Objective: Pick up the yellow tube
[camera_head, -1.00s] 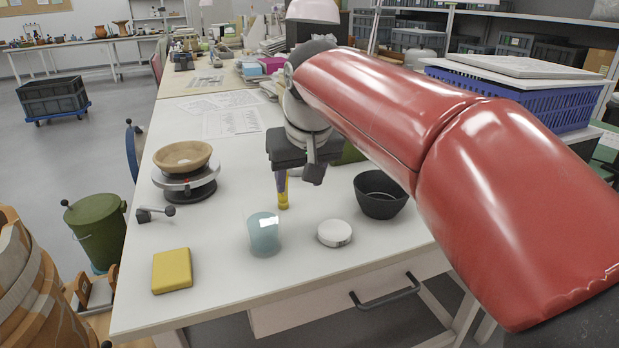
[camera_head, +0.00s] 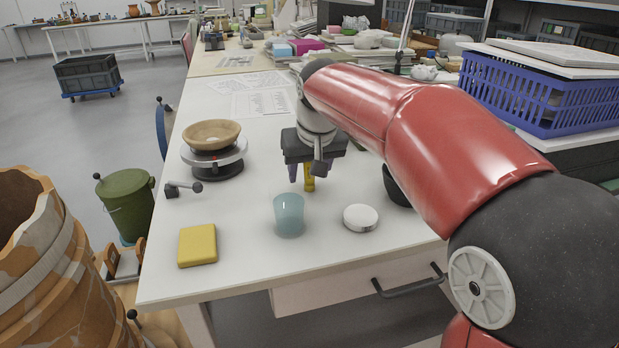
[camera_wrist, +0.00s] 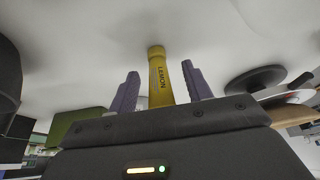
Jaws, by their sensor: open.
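The yellow tube (camera_head: 309,184) stands on the white table, behind and a little right of the blue cup. In the wrist view the tube (camera_wrist: 158,82) shows the word LEMON and lies between the two purple fingers, with gaps on both sides. My gripper (camera_head: 307,175) is open above the table and its fingers straddle the tube's upper part. In the wrist view my gripper (camera_wrist: 160,70) is open and not closed on anything.
A translucent blue cup (camera_head: 289,216) and a white round lid (camera_head: 360,217) stand in front of the tube. A dark bowl (camera_head: 396,188) is partly hidden by my arm. A yellow block (camera_head: 197,245) and a wooden bowl (camera_head: 211,134) on a turntable (camera_head: 228,158) are at left.

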